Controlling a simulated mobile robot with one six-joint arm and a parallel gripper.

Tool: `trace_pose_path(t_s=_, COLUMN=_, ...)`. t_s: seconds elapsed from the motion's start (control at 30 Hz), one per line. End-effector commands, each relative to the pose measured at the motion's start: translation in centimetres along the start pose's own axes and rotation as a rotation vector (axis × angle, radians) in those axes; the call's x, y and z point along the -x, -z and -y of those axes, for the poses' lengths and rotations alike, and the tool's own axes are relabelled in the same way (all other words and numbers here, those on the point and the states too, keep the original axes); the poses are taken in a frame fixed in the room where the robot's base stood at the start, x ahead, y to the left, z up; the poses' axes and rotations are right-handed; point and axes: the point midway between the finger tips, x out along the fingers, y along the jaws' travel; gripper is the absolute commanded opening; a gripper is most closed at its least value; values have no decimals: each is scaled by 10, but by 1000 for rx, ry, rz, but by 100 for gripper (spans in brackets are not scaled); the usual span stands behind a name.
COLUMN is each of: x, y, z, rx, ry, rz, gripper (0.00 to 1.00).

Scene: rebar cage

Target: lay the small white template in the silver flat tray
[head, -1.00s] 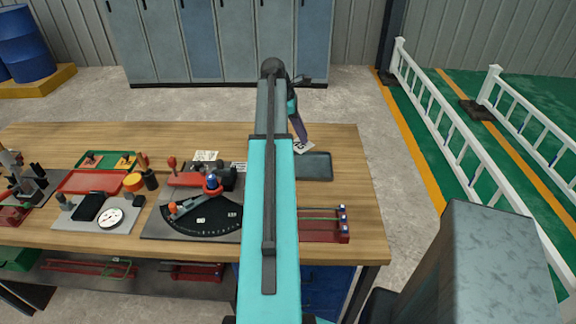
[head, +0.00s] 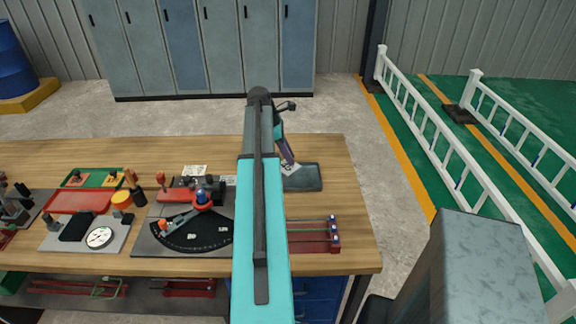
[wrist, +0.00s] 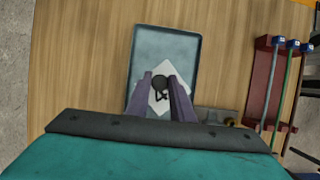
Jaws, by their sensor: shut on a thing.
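The small white template (wrist: 164,69) is a flat pale piece with a dark round knob and dark marks near its middle. My gripper (wrist: 161,82) is shut on it, with one purple finger on each side of the knob. The silver flat tray (wrist: 150,38) is a shallow grey-blue rectangle, and the template is over it, turned like a diamond to the tray's sides. In the head view the template (head: 289,169) shows at the tray's (head: 308,184) back left part, under my gripper (head: 290,164). I cannot tell whether the template touches the tray floor.
A red rack with rods (head: 310,246) stands in front of the tray; it is to the right in the wrist view (wrist: 266,90). Bare wood lies behind the tray.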

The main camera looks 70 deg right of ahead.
Motion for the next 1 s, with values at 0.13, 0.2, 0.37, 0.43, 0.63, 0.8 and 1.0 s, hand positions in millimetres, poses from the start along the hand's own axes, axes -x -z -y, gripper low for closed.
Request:
trace_pose_path(t_s=0.13, x=-10, y=5, z=0, rx=0, ry=-1, rz=0, gripper=0)
trace_pose_path(t_s=0.2, x=-13, y=6, z=0, rx=0, ry=-1, rz=0, gripper=0)
trace_pose_path(t_s=0.37, x=-14, y=6, z=0, rx=0, ry=-1, rz=0, gripper=0)
trace_pose_path(t_s=0.43, x=-14, y=7, z=0, rx=0, ry=-1, rz=0, gripper=0)
trace_pose_path(t_s=0.63, x=-17, y=8, z=0, rx=1, ry=0, rz=1, gripper=0)
trace_pose_path(t_s=0.8, x=-29, y=13, z=0, rx=2, ry=0, rz=1, gripper=0)
trace_pose_path(t_s=1.0, x=-45, y=20, z=0, rx=2, ry=-1, rz=0, gripper=0)
